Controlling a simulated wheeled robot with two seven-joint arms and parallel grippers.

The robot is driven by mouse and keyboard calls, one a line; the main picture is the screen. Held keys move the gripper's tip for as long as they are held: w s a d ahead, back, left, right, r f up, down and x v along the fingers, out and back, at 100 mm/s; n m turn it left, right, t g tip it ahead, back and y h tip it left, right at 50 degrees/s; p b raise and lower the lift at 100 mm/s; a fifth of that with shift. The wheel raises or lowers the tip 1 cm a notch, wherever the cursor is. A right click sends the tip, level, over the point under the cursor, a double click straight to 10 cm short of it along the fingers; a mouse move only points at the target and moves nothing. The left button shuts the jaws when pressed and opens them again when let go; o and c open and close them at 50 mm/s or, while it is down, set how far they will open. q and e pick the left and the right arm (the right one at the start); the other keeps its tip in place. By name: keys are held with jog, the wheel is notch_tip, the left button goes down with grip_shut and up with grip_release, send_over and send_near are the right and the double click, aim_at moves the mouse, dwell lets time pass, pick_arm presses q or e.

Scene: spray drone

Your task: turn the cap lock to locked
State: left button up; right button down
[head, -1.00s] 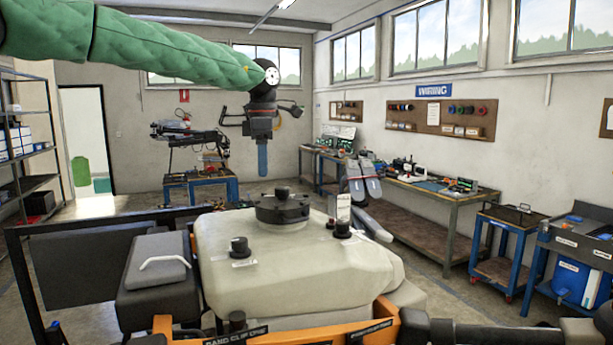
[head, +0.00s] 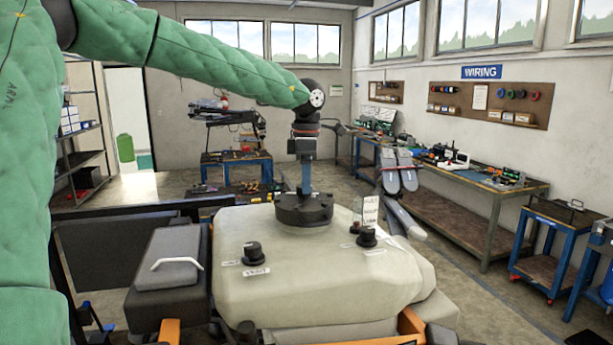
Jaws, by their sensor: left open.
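The pale tank (head: 330,275) of the spray drone fills the lower middle, with a large round black cap (head: 303,212) on its top. A black knob (head: 253,254) with small white labels stands at the front left of the tank top. My right gripper is not in view.
A dark grey box (head: 168,258) with a white handle sits left of the tank. Folded grey drone parts (head: 398,180) stand up behind the tank on the right. Workbenches line the right wall, and a blue bench (head: 236,170) stands at the back.

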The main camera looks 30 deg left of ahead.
pick_arm(q)
jog(key=shift+s+a+f, duration=0.1)
jog(key=shift+s+a, duration=0.15)
jog(key=shift+s, duration=0.1)
jog(key=shift+s+f, duration=0.2)
jog(key=shift+s, duration=0.15)
jog(key=shift+w+d+f, duration=0.15)
jog(key=shift+w+d, duration=0.1)
jog(key=shift+w, duration=0.3)
jog(key=shift+c, duration=0.9)
jog(key=shift+s+a, duration=0.1)
jog(key=shift+s, duration=0.1)
jog(key=c, duration=0.7)
jog(key=shift+c, duration=0.6)
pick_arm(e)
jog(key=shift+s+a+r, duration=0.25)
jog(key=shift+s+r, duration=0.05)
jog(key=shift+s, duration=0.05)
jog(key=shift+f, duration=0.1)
